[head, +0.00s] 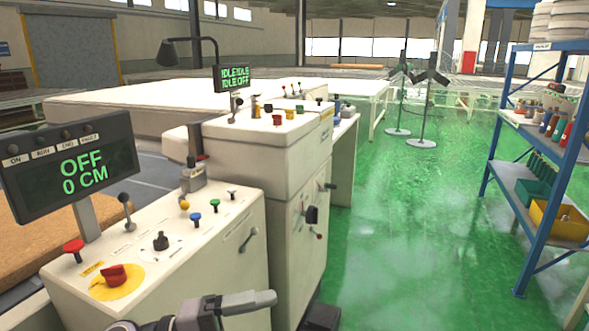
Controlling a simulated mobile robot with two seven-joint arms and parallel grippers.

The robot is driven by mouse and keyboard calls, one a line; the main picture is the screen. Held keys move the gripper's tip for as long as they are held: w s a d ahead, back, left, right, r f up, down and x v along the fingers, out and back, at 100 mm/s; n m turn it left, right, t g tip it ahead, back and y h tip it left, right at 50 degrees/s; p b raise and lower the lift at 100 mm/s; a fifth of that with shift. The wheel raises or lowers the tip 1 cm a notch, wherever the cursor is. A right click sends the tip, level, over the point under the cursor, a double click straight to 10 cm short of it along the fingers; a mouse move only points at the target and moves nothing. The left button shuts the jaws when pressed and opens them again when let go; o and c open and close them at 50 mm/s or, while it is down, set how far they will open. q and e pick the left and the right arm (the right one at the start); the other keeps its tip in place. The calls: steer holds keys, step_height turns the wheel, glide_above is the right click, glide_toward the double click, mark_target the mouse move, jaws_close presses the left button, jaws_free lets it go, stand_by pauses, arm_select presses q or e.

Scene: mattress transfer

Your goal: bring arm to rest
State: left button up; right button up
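My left gripper (250,301) shows at the bottom of the head view, pointing right. It is in front of the near white control console (205,270), low beside its front face. It is seen from the side and partly cut off by the lower edge, so I cannot tell whether its fingers are open or shut. I see nothing held in it. I cannot tell whether it touches the console. My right gripper is not in view.
The near console carries a red knob on a yellow disc (115,277), several buttons and a display (70,165) reading OFF, 0 CM. A second machine (270,140) stands behind. A blue shelf rack (540,120) stands right. Green floor (410,230) between is clear.

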arm_select(q)
steer(key=a+f+n+t+y+p, duration=0.2)
steer(key=a+f+n+t+y, duration=0.95)
steer(key=n, duration=1.05)
steer(key=s+a+f+n+g+y, duration=0.2)
steer(key=s+f+n, duration=0.1)
steer(key=s+f, duration=0.3)
steer(key=s+a+f+n+g+y, duration=0.2)
steer(key=s+f+n+y, duration=0.1)
steer(key=s+f, duration=0.4)
steer(key=shift+s+f+n+g+p, duration=0.2)
steer(key=shift+f+n+g+p, duration=0.2)
steer(key=shift+f, duration=0.4)
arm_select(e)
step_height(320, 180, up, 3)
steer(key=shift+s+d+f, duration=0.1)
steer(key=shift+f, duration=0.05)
arm_select(q)
steer(key=shift+c, duration=0.3)
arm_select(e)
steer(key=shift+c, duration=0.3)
